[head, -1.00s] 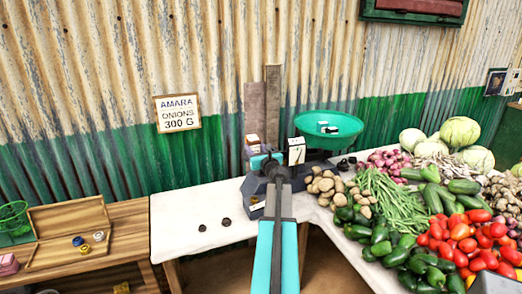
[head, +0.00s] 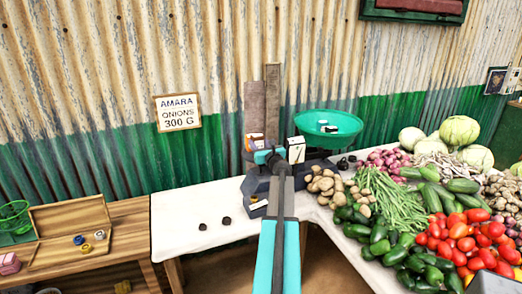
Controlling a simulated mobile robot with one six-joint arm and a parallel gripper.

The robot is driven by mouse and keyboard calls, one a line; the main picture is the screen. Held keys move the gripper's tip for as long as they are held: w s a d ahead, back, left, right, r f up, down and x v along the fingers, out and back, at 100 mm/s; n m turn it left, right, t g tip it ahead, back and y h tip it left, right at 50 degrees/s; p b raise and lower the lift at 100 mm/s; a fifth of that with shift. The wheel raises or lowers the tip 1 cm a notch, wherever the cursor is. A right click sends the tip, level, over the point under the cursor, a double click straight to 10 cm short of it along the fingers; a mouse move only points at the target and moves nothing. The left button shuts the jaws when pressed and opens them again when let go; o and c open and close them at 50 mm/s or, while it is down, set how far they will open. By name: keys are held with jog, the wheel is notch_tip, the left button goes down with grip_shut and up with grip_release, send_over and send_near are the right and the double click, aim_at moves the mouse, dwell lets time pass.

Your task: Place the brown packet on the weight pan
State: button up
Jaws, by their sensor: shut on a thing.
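The balance (head: 254,186) stands on the white-covered table, largely behind my arm. Its big green pan (head: 329,124) is to the right of my gripper and has a small white-and-dark item in it. I cannot make out the weight pan clearly.
Two dark weights (head: 226,221) lie on the white cloth (head: 180,212) at left. Potatoes (head: 326,186), beans and other vegetables crowd the right. A wooden bench (head: 125,228) with an open box stands at left. The corrugated wall (head: 120,90) is close behind.

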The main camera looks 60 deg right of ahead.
jog(key=shift+w+d, duration=0.15)
jog(key=shift+d, duration=0.25)
jog(key=shift+a+f+p, duration=0.15)
jog(key=shift+f+p, duration=0.15)
jog(key=shift+f, duration=1.45)
jog(key=shift+f, duration=0.1)
jog(key=o, duration=1.2)
jog(key=shift+b+v, duration=1.2)
jog(key=shift+v, duration=4.85)
